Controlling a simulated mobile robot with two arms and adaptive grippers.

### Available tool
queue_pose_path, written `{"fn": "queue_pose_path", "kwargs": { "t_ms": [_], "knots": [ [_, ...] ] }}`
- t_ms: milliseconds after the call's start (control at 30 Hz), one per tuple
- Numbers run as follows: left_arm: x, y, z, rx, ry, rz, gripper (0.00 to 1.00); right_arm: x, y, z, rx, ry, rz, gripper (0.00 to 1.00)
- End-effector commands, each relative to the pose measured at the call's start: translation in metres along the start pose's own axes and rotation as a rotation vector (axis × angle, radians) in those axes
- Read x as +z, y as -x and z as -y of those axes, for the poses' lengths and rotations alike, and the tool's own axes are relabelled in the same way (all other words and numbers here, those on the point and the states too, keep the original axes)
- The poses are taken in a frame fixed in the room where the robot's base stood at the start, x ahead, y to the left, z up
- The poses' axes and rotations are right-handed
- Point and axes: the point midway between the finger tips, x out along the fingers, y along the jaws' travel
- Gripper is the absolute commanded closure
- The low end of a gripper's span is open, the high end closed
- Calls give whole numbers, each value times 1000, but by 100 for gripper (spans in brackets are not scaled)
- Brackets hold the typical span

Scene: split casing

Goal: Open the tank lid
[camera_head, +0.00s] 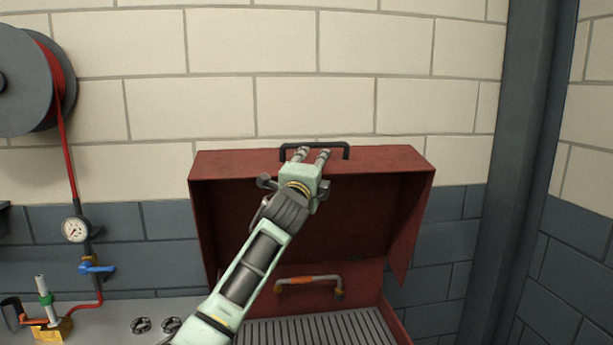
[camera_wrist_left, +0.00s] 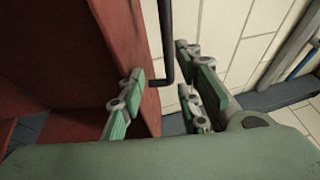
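The tank is a red box whose lid (camera_head: 230,165) stands raised, with its dark inside facing me. A black bar handle (camera_head: 336,144) is on the lid's top edge. My left gripper (camera_head: 311,156) is at this handle, its two fingers apart. In the left wrist view the open fingers (camera_wrist_left: 165,78) lie on either side of the lower end of the black handle (camera_wrist_left: 166,40), with the red lid (camera_wrist_left: 125,35) beside the left finger. I cannot tell whether a finger touches the handle. My right gripper is not in view.
An orange and grey handle (camera_head: 308,280) is inside the box, above a ribbed grey surface (camera_head: 320,328). A hose reel (camera_head: 30,80), a gauge (camera_head: 75,229) and a blue valve (camera_head: 97,269) are at the left. A dark column (camera_head: 515,150) stands at the right.

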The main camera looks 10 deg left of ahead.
Motion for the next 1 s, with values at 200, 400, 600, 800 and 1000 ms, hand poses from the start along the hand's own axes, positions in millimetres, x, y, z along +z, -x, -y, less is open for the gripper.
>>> {"fn": "queue_pose_path", "kwargs": {
  "t_ms": [200, 400, 600, 800, 1000],
  "knots": [
    [0, 27, 0, -2, -2, 0, 68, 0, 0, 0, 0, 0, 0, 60],
    [1, 52, 1, -2, -1, 1, 68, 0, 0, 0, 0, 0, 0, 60],
    [1, 67, 2, -4, -1, 1, 68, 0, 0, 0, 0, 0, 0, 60],
    [0, 71, 2, -4, -1, 1, 68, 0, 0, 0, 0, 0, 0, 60],
    [0, 71, 2, -4, -1, 1, 70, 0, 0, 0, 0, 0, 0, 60]
  ]
}}
